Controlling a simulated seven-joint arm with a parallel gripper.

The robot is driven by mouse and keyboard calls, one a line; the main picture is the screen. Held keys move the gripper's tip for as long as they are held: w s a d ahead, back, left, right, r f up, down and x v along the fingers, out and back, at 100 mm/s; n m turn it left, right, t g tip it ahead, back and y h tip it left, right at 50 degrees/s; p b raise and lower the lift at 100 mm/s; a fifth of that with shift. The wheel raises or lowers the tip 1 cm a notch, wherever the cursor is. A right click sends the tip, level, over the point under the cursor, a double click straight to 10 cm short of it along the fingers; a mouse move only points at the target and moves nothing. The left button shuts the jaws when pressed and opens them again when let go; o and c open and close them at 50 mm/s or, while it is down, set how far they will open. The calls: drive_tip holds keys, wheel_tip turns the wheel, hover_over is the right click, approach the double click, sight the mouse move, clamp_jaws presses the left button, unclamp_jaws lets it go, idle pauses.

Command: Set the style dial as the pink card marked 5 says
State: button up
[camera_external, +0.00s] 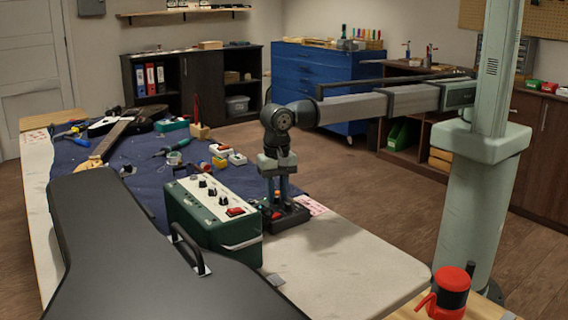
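My gripper (275,197) points straight down over a small black box (290,216) with red and dark parts on top. Its fingertips are at or just above the top of that box; I cannot tell whether they touch a dial, nor how far apart they are. A pale pink card (312,205) lies on the table just right of the black box; its print is too small to read. Another pinkish sheet (35,136) lies at the table's far left end. I cannot make out which knob is the style dial.
A green amplifier-like box (212,228) with knobs and a red switch stands just left of my gripper. A black guitar case (120,250) fills the front left. A guitar (112,135) and small tools lie on the blue mat (140,180). The table's front right is clear.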

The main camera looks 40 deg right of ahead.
drive_tip(key=shift+r, duration=0.1)
drive_tip(key=shift+r, duration=3.45)
wheel_tip(320, 180, up, 6)
